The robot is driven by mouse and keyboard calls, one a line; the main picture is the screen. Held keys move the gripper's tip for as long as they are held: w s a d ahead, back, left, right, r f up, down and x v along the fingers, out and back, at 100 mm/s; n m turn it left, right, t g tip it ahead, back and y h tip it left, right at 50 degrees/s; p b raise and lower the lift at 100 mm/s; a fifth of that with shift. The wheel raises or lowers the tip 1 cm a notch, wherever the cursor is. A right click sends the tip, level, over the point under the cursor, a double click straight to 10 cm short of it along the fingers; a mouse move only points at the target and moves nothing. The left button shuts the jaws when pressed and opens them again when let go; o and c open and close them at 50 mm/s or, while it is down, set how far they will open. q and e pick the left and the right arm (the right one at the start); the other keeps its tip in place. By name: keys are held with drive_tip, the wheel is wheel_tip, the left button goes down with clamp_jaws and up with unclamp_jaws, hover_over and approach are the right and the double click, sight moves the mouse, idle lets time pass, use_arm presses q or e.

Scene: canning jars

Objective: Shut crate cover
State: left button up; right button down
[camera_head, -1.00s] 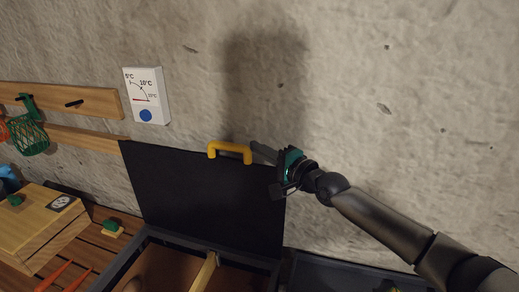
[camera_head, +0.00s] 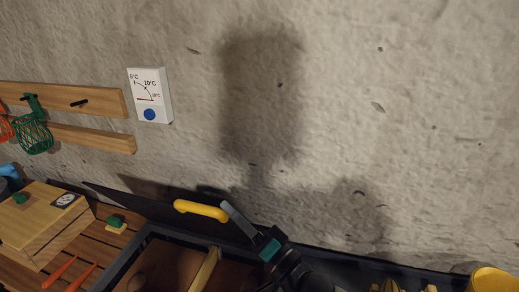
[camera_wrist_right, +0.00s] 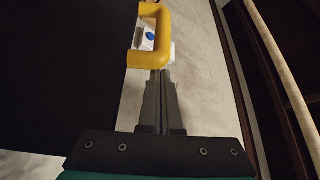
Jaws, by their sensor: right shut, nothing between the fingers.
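The crate cover (camera_head: 150,207) is a dark panel with a yellow handle (camera_head: 201,210) on its edge. In the head view it is tilted part way down over the open crate (camera_head: 134,252), which has a wooden divider (camera_head: 206,270) inside. My right gripper (camera_head: 228,208) is shut and empty, its fingertips beside the handle's right end. In the right wrist view the shut fingers (camera_wrist_right: 160,76) point at the near end of the yellow handle (camera_wrist_right: 152,42), and the dark cover (camera_wrist_right: 65,70) fills the left. Whether the fingers touch the handle or cover is unclear. My left gripper is not in view.
A wooden box (camera_head: 40,220) stands left of the crate, with orange-red tools (camera_head: 68,270) in front of it. A thermometer panel (camera_head: 150,95) and a peg rail (camera_head: 70,100) are on the stone wall. A yellow container (camera_head: 492,281) is at the far right.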

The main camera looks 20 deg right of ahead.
drive_tip(key=s+a+f+n+y+b, duration=0.2)
drive_tip(key=s+a+f+n+b, duration=0.1)
drive_tip(key=f, duration=0.5)
drive_tip(key=s+a+f+n+g+y+b, duration=0.1)
drive_tip(key=s+a+f+n+y+b, duration=0.2)
drive_tip(key=s+f+n+b, duration=0.3)
drive_tip(key=s+a+f+n+g+y+b, duration=0.1)
drive_tip(key=s+a+f+n+y+b, duration=0.1)
drive_tip(key=s+a+f+n+b, duration=0.2)
drive_tip(key=shift+s+a+f+y+b, duration=0.4)
drive_tip(key=shift+s+f+b, duration=1.25)
drive_tip(key=shift+f+b, duration=1.75)
drive_tip(key=shift+r+n, duration=0.15)
drive_tip(key=shift+n, duration=0.15)
